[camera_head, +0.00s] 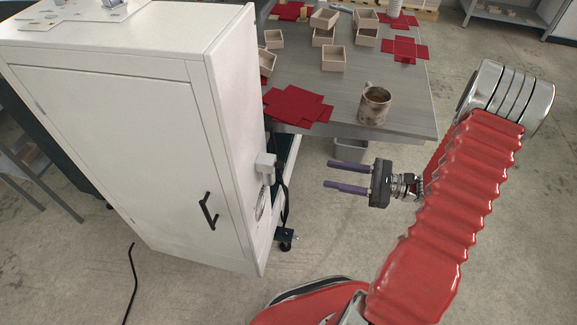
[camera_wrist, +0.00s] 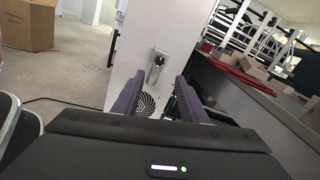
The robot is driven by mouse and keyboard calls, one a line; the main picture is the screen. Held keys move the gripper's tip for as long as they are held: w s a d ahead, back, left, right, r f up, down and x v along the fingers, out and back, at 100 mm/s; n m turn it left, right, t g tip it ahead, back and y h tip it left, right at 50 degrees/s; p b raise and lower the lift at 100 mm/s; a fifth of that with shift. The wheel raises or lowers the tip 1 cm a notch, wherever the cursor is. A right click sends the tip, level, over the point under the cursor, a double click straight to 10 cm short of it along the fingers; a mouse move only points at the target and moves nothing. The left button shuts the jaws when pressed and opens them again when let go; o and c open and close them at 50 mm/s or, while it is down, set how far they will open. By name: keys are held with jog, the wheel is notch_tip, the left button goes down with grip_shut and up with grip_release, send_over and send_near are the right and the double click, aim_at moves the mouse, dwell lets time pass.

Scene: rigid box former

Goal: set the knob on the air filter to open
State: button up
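A small grey unit (camera_head: 265,163) sticks out from the right side of a white cabinet (camera_head: 115,120). In the wrist view, the grey fitting with what looks like a knob (camera_wrist: 156,63) is on the white side panel, above a round vent grille (camera_wrist: 146,104) partly behind a finger. The knob's setting is too small to read. My gripper (camera_head: 330,174) has purple fingers spread apart and empty. It is to the right of the cabinet, apart from the unit, fingers pointing towards it. In the wrist view the fitting shows between the fingertips (camera_wrist: 160,75).
A grey table (camera_head: 405,110) behind holds a mug (camera_head: 374,105), several open boxes (camera_head: 333,58) and red flat blanks (camera_head: 297,105). The cabinet door has a black handle (camera_head: 208,211). A black cable (camera_head: 133,283) lies on the floor. Open floor lies between cabinet and arm.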

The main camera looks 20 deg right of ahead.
aim_at(284, 166)
jog(key=shift+w+a, duration=0.1)
jog(key=shift+a, duration=0.05)
jog(key=x, duration=1.3)
jog(key=shift+w+a, duration=0.1)
jog(key=shift+a, duration=0.1)
jog(key=shift+c, duration=0.6)
grip_shut()
